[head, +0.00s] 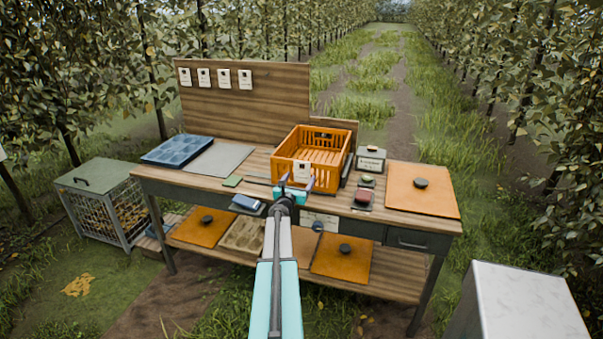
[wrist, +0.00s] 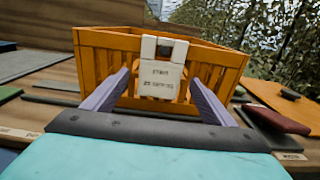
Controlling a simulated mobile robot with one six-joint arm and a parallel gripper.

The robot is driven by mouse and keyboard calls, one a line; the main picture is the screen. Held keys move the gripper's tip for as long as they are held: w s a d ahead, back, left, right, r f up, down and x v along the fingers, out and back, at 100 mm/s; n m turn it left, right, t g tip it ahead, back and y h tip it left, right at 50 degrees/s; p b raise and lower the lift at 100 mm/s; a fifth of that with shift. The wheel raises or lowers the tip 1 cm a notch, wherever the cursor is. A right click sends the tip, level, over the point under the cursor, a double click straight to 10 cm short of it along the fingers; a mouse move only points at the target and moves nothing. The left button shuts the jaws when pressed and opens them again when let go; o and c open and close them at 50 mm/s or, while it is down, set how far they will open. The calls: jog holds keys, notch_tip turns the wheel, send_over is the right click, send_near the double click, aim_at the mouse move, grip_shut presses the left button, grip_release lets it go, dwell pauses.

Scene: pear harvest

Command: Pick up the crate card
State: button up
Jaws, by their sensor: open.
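The crate card (head: 302,170) is a small white card on the front wall of the orange crate (head: 337,152). In the wrist view the card (wrist: 159,82) hangs upright with dark print and a dark clip at its top. The orange crate (wrist: 110,57) fills the view behind it. My gripper (head: 297,184) is open in front of the crate. In the wrist view its two fingers (wrist: 158,88) stand left and right of the card, with gaps on both sides. I cannot tell how far the fingertips reach in depth.
The crate stands on a wooden workbench (head: 262,162). A blue tray (head: 178,149) and grey mat lie left. A labelled box (head: 371,158), a red object (head: 363,197) and an orange lidded board (head: 421,187) are right. Four-like white cards (head: 224,77) hang on the backboard.

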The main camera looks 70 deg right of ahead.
jog(key=shift+d, duration=0.6)
jog(key=c, duration=1.1)
jog(key=shift+w+a+r, duration=0.1)
